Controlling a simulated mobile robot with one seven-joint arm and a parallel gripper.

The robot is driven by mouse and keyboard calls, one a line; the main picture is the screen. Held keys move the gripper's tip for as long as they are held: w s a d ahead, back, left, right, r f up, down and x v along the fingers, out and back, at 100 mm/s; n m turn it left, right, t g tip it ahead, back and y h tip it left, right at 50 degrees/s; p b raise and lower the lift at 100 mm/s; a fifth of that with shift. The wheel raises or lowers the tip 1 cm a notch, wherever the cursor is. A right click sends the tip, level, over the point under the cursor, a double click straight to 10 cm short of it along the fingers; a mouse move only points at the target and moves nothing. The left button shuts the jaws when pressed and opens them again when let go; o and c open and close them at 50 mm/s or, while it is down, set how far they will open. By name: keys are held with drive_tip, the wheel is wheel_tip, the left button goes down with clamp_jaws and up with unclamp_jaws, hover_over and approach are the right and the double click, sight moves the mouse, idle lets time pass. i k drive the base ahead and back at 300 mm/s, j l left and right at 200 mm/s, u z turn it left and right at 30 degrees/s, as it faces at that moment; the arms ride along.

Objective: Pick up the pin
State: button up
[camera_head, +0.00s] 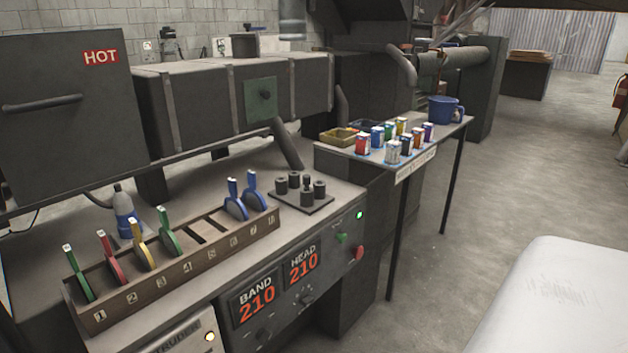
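I cannot surely make out which thing is the pin. Several short dark cylinders (319,189) stand upright on a flat dark plate (304,205) at the right end of the bench top; they are small in view, and a pin may be among them. A wooden rack (180,275) with numbered slots holds coloured-handled tools: green (78,272), red (111,257), yellow (143,244) and blue (236,199). My gripper is not in view.
A control panel reading 210 (257,302) fronts the bench.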

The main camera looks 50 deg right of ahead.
sight(306, 179)
drive_tip(key=k+l, duration=0.1)
drive_tip(key=l, duration=0.95)
drive_tip(key=i+l, duration=0.1)
drive_tip(key=l, duration=0.2)
drive_tip(key=i+l, duration=0.1)
drive_tip(key=l, duration=0.25)
drive_tip(key=i+l, duration=0.1)
drive_tip(key=l, duration=0.2)
drive_tip(key=i, duration=0.15)
drive_tip(key=l+u, duration=0.05)
